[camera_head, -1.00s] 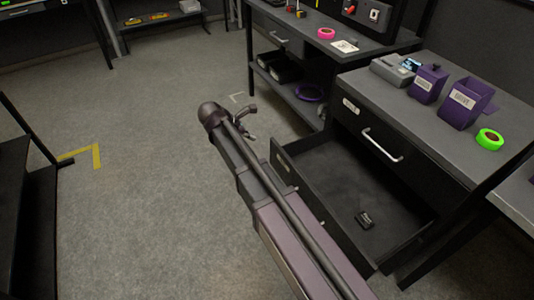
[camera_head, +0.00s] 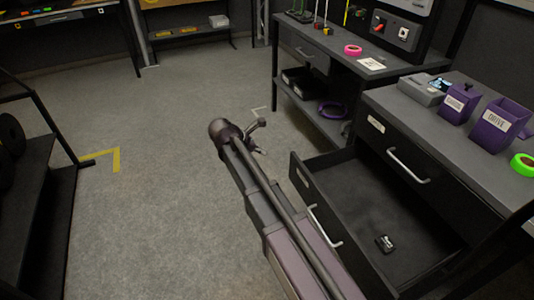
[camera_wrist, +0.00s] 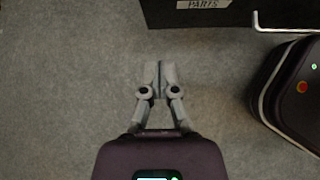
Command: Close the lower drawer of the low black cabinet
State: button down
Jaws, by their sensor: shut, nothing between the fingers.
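The low black cabinet (camera_head: 375,144) stands at the right in the head view. Its lower drawer (camera_head: 345,158) is pulled well out, and its upper drawer with a silver handle (camera_head: 408,166) is closed. The lower drawer's handle (camera_head: 325,226) shows on its front, partly behind my arm.
Two purple bins (camera_head: 490,128), a grey device (camera_head: 422,90) and green tape (camera_head: 524,166) sit on the cabinet top. A workbench (camera_head: 340,62) with pink tape stands behind. A dark rack (camera_head: 40,200) stands at left. The floor (camera_head: 180,190) between is clear.

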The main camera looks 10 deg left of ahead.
aim_at(294, 159)
jog(key=b+x, duration=0.2)
jog(key=x, duration=0.1)
jog(key=b+x, duration=0.2)
jog(key=x, duration=0.2)
jog(key=d+r+b+x, duration=0.1)
jog(key=b+x, duration=0.1)
jog(key=x, duration=0.2)
jog(key=shift+w+r, duration=0.1)
jog(key=shift+w, duration=0.25)
jog(key=shift+w+d, duration=0.45)
jog(key=shift+d, duration=0.25)
jog(key=shift+a, duration=0.2)
jog(key=shift+d, duration=0.15)
jog(key=shift+w, duration=0.1)
